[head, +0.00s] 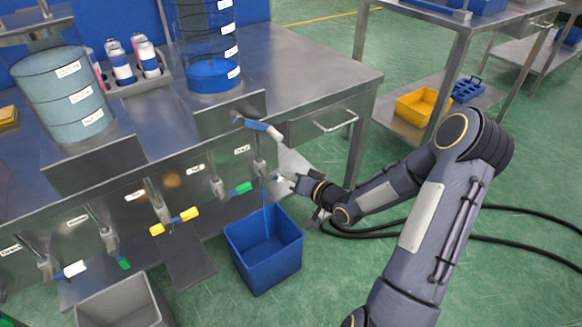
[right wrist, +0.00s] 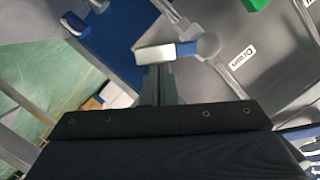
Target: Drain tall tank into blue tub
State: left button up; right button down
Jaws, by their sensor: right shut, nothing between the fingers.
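The tall tank (head: 207,38) is a clear cylinder on the bench with blue liquid (head: 213,76) low in it. A lever with a blue and white handle (head: 263,128) sticks out at the panel below it. A thin blue streak, seemingly liquid, runs down from the valve spout (head: 261,168) into the blue tub (head: 250,275) on the floor. My right gripper (head: 284,178) is shut and empty, right of the spout. In the right wrist view its fingertips (right wrist: 157,72) are close to a white and blue handle (right wrist: 165,52); contact is unclear. My left gripper is out of view.
A wider blue-grey tank (head: 62,95) stands at left, beside spray cans (head: 133,60). Several valves with green, yellow and white handles line the panel, including a green one (head: 240,188). A grey tub (head: 120,305) sits left of the blue tub. Black hoses cross the floor at right.

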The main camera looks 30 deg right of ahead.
jog(key=f+m, duration=0.1)
jog(key=f+m+y, duration=0.1)
jog(key=m, duration=0.1)
jog(key=shift+a+f+m+t+p, duration=0.1)
jog(key=shift+a+m+t+p, duration=0.2)
jog(key=shift+a+p, duration=0.1)
jog(key=shift+a+f+m, duration=0.45)
jog(key=shift+m, duration=0.15)
jog(key=shift+s, duration=0.1)
